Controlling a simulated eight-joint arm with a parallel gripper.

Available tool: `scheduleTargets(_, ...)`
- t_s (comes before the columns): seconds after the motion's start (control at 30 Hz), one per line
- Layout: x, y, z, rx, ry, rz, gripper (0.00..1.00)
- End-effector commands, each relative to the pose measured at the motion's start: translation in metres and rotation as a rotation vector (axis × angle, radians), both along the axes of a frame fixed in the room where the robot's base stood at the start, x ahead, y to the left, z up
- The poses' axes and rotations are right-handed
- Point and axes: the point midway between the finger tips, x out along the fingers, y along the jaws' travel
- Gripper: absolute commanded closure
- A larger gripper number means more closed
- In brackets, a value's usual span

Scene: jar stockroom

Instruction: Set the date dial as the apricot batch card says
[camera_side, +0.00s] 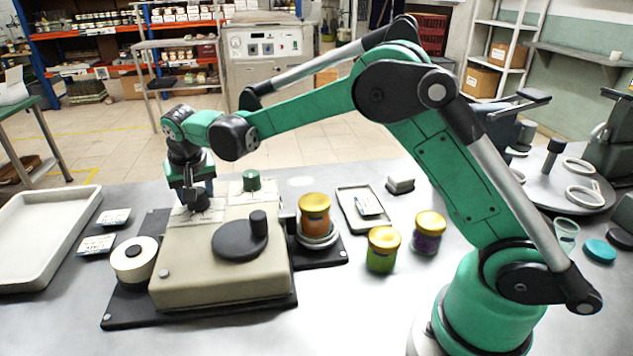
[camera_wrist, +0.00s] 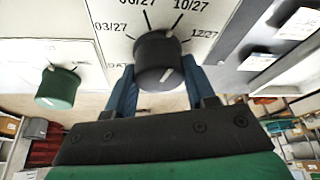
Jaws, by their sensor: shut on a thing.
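The black date dial (camera_wrist: 155,58) sits on the cream labelling machine's panel, with printed dates around it; 03/27, 10/27 and 12/27 are readable. My gripper (camera_wrist: 157,88) is shut on the dial, one blue finger on each side. In the side view my gripper (camera_side: 190,200) reaches down to the machine (camera_side: 215,265) at its back left. Small cards (camera_side: 113,217) lie left of the machine and another card (camera_side: 368,204) lies in a small tray; I cannot read which is the apricot one.
A green knob (camera_side: 251,180) stands on the machine right of my gripper. An orange jar (camera_side: 315,217) stands at its right side. Green (camera_side: 383,250) and purple (camera_side: 428,233) jars stand farther right. A white tray (camera_side: 25,275) lies at far left.

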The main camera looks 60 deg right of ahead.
Motion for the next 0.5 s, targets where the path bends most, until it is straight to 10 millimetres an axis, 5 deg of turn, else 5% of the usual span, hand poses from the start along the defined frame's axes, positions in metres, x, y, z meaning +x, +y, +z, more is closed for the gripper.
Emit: scheduleTargets(0.5, 0.0007, -0.0002, 0.0003, 0.001, -0.003, 0.429, 1.0)
